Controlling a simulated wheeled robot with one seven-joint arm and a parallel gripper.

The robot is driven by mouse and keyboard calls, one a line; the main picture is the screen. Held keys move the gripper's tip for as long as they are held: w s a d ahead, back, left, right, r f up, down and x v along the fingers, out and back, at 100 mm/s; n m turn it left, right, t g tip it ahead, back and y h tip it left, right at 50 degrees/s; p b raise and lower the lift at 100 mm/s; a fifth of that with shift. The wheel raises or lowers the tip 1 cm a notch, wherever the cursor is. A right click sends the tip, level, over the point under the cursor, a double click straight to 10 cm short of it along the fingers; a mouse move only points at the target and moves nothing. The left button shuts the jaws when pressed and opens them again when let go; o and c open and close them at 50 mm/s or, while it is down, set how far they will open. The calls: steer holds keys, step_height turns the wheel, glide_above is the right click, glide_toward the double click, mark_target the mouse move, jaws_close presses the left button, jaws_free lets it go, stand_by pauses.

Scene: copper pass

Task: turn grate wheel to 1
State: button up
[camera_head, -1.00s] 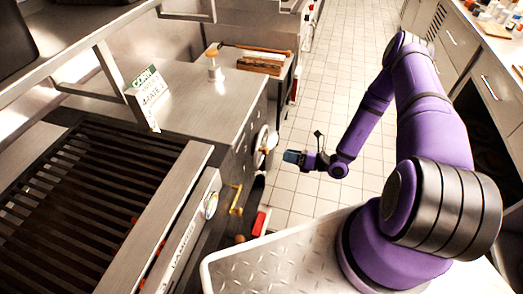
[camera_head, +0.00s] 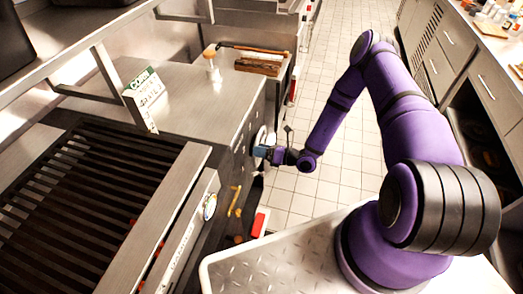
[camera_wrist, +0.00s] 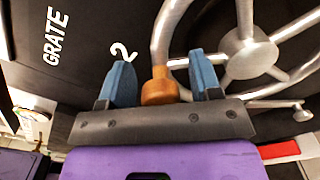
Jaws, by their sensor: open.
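The grate wheel (camera_wrist: 248,55) is a metal handwheel with a round hub and spokes on a dark panel, at the upper right of the wrist view. A wooden knob (camera_wrist: 160,88) stands on its rim. My gripper (camera_wrist: 160,62) has blue fingers apart, one on each side of the knob; the jaws are not closed on it. The panel reads "GRATE" (camera_wrist: 56,36) with a white "2" (camera_wrist: 123,51) left of the rim. In the head view my gripper (camera_head: 262,151) is at the front of the steel unit and covers much of the wheel (camera_head: 260,136).
A dark slatted grill (camera_head: 90,215) fills the left, with a steel front ledge. A yellow handle (camera_head: 234,201) and a red block (camera_head: 258,224) are below the wheel. A green-and-white card (camera_head: 143,97) stands on the steel top. The tiled aisle (camera_head: 310,190) is clear right of the unit.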

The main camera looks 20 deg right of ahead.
jaws_close()
steer(key=shift+f, duration=0.1)
steer(key=shift+s+a+f+n, duration=0.25)
steer(key=shift+f+n, duration=0.6)
steer(key=shift+n, duration=0.5)
steer(key=shift+s+a+f+n, duration=0.15)
steer(key=shift+s+f+n, duration=0.15)
steer(key=shift+f+n, duration=0.8)
steer(key=shift+s+a+f+n, duration=0.25)
steer(key=shift+f+n, duration=0.4)
steer(key=shift+n, duration=0.9)
jaws_free()
